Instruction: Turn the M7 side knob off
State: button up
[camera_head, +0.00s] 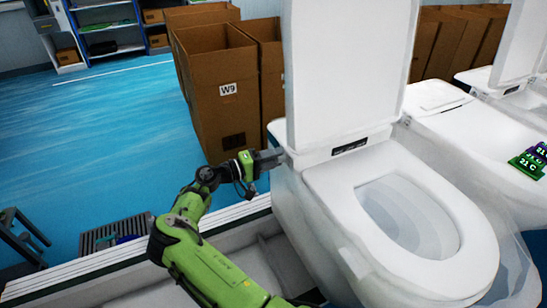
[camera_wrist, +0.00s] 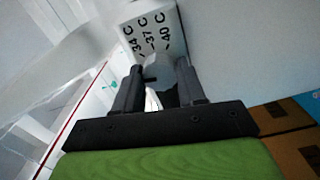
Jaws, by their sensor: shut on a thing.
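The white toilet (camera_head: 415,225) stands open in the head view, with its lid (camera_head: 345,65) raised. My gripper (camera_head: 275,158) reaches its left side near the lid hinge, where the fingers hide the side knob. In the wrist view my gripper (camera_wrist: 159,68) is shut on a small grey side knob (camera_wrist: 158,73), which sits between the two dark fingers. Just beyond the knob is a white panel (camera_wrist: 152,30) printed with 34 C, 37 C and 40 C. No M7 label is readable, and the knob's turn position is unclear.
Cardboard boxes (camera_head: 221,95), one marked W9, stand behind my gripper. Open blue floor (camera_head: 90,120) lies to the left.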

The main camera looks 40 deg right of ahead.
dwell(0.4)
jog(key=o, duration=1.1)
jog(key=v, duration=1.5)
jog(key=shift+w+a, duration=0.2)
jog(key=shift+a, duration=0.15)
